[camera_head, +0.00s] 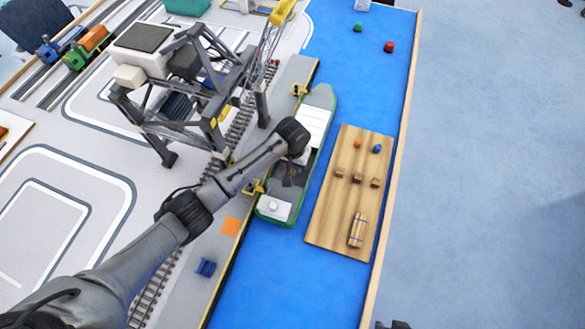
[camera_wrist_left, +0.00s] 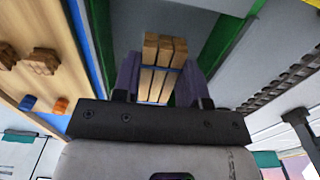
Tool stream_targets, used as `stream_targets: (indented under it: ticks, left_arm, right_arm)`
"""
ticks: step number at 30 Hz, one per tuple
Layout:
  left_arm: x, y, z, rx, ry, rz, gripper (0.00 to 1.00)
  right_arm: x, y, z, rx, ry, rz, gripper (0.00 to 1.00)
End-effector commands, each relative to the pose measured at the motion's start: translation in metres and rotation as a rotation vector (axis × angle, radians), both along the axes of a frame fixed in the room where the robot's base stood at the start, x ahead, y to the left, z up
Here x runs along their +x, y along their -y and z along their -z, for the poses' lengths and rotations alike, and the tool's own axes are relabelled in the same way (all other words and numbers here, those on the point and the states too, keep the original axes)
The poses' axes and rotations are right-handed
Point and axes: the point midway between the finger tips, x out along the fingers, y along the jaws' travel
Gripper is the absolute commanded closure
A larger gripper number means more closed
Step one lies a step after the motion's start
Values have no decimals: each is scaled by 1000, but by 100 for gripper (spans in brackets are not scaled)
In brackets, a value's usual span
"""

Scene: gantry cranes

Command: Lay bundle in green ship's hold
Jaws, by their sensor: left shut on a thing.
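The green ship (camera_head: 319,98) lies on blue water beside the quay, with a white block at each end and a dark open hold between them. My left gripper (camera_wrist_left: 158,88) is over the hold and shut on a bundle (camera_wrist_left: 163,52) of wooden sticks with a blue band. In the head view my wrist hides the bundle and part of the hold. In the wrist view, the ship's green sides (camera_wrist_left: 236,40) and grey inner surfaces lie around the bundle. I cannot tell whether the bundle touches the hold floor. My right gripper is not clearly in view.
A wooden board (camera_head: 325,215) to the ship's right carries another bundle (camera_head: 357,230), small brown blocks, and an orange and a blue piece. A grey gantry crane (camera_head: 190,85) stands on the quay, left of the ship. Blue water above and below the board is mostly clear.

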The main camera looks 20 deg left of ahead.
Motion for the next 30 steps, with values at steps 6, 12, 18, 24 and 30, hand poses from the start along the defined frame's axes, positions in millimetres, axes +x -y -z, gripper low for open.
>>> stream_targets:
  ticks: [6,12,18,24,30]
  left_arm:
    - [-1,0,31,1,-3,0,84]
    - [-1,0,33,0,0,1,84]
    - [-1,0,35,0,-1,0,84]
    - [-1,0,36,1,-2,0,46]
    - [-1,0,36,1,-1,0,35]
  right_arm:
    - [0,0,10,0,0,1,57]
    - [0,0,10,0,0,1,57]
    - [0,0,10,0,0,1,57]
    - [0,0,10,0,0,1,57]
    - [0,0,10,0,-1,1,57]
